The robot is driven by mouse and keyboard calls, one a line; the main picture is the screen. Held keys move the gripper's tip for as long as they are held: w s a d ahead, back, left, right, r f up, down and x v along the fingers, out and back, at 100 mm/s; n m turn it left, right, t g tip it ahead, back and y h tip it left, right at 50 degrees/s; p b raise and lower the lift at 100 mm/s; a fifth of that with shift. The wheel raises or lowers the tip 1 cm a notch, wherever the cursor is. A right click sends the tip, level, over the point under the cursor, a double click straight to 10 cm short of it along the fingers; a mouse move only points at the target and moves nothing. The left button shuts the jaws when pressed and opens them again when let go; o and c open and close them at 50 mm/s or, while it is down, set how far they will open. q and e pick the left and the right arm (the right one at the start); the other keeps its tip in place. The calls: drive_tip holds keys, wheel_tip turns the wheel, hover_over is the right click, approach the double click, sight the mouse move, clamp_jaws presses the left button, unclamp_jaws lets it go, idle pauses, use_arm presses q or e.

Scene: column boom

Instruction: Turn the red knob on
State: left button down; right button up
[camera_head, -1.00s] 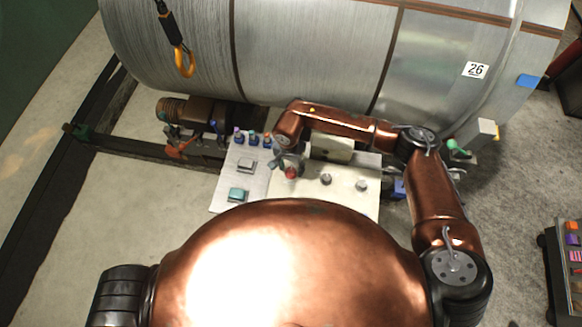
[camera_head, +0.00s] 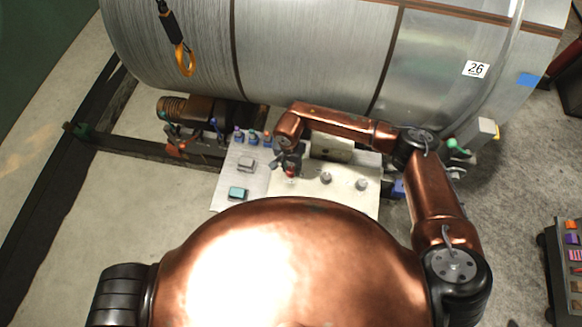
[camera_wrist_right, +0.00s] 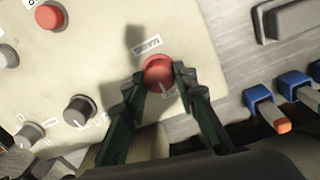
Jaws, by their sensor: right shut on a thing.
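The red knob (camera_wrist_right: 159,72) sits on a pale control panel (camera_wrist_right: 90,45), with a white pointer line on its face. It also shows small in the head view (camera_head: 291,173), partly covered by my gripper. My right gripper (camera_wrist_right: 158,82) has one finger on each side of the knob and is shut on it. In the head view my right gripper (camera_head: 289,164) reaches down to the panel from the copper arm. My left gripper is not in view.
On the panel are a black knob (camera_wrist_right: 80,111), a grey knob (camera_wrist_right: 29,133) and a red button (camera_wrist_right: 51,15). Blue-based switches (camera_wrist_right: 262,106) stand beside the gripper. An orange hook (camera_head: 185,58) hangs at upper left.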

drive_tip(key=shift+f+m+b, duration=0.1)
drive_tip(key=shift+m+b, duration=0.7)
drive_tip(key=shift+b, duration=0.2)
drive_tip(key=m+b, duration=0.2)
drive_tip(key=shift+m, duration=0.3)
drive_tip(key=m+b, duration=0.3)
drive_tip(key=m, duration=0.1)
drive_tip(key=shift+b, duration=0.4)
drive_tip(key=m+b, duration=0.2)
drive_tip(key=m, duration=0.3)
drive_tip(key=shift+d, duration=0.1)
drive_tip(key=m+b, duration=0.1)
drive_tip(key=m, duration=0.3)
drive_tip(key=shift+s+m+y+b, duration=0.1)
drive_tip(key=shift+m+y+b, duration=0.2)
drive_tip(key=shift+b, duration=0.1)
drive_tip(key=shift+r, duration=0.2)
drive_tip(key=o, duration=1.2)
drive_tip(key=shift+c, duration=0.2)
